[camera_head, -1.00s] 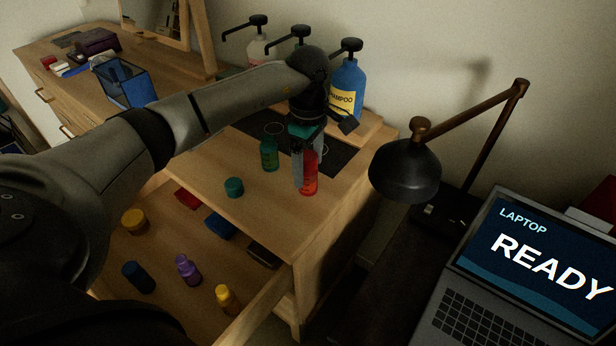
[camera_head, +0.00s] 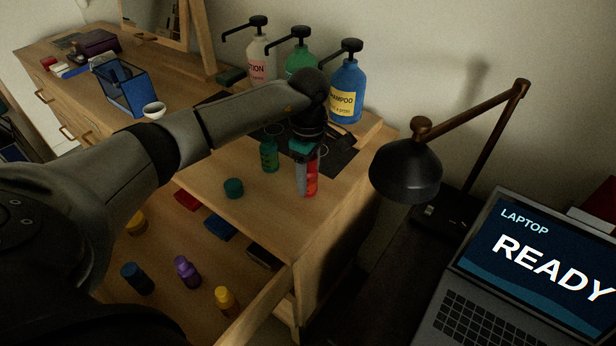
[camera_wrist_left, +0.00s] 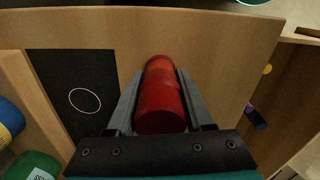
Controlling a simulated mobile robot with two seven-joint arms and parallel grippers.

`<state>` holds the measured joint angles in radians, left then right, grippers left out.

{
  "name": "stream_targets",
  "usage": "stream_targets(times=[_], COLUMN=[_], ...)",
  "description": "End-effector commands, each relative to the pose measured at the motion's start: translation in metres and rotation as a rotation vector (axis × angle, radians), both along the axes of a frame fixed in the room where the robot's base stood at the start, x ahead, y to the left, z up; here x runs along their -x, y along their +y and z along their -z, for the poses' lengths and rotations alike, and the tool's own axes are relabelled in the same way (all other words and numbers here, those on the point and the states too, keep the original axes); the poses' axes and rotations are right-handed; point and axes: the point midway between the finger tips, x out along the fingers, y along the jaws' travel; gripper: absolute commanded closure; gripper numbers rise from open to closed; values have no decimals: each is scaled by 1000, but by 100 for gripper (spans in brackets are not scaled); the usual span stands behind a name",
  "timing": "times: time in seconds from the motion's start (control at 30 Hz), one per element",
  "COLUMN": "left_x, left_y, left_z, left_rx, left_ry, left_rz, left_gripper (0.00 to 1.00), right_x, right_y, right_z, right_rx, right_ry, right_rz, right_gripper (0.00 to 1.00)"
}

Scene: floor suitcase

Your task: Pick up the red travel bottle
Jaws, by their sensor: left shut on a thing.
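The red travel bottle (camera_head: 312,185) stands upright near the front right edge of the wooden dresser top (camera_head: 262,206). My left gripper (camera_head: 307,178) comes down over it from above, with its fingers on either side of the bottle. In the left wrist view the red bottle (camera_wrist_left: 160,100) lies between the two grey fingers (camera_wrist_left: 160,108), which are shut on it. I cannot tell whether its base touches the wood. My right gripper is not in view.
Large pump bottles, including a blue shampoo bottle (camera_head: 346,93), stand behind. A black lamp (camera_head: 405,174) is on the right. An open drawer below holds several small bottles and cloths.

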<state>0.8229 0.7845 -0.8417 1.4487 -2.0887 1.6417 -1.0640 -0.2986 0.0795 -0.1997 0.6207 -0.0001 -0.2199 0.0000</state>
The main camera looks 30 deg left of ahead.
Motion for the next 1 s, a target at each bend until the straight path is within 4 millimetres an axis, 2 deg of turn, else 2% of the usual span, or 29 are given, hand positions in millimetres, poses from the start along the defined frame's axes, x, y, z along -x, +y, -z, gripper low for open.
stream_targets(times=[0.03, 0.2, 0.23, 0.5, 0.67, 0.87, 1.0], left_x=[0, 0, 0, 0, -1, -2, -2], left_y=[0, 0, 0, 0, 0, 0, 0], left_z=[0, 0, 0, -1, -10, -42, -81], left_rx=[0, 0, 0, 0, 0, 0, 0], left_ry=[-1, -1, -1, -1, -3, -6, -8], left_rz=[0, 0, 0, 0, -1, 1, 1], left_gripper=[80, 99, 100, 100, 100, 100, 100], right_x=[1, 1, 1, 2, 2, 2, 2], right_y=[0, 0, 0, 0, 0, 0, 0], right_z=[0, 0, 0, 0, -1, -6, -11], right_rx=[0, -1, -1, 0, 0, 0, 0], right_ry=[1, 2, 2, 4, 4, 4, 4], right_rz=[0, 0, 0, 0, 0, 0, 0], right_gripper=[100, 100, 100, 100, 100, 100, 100])
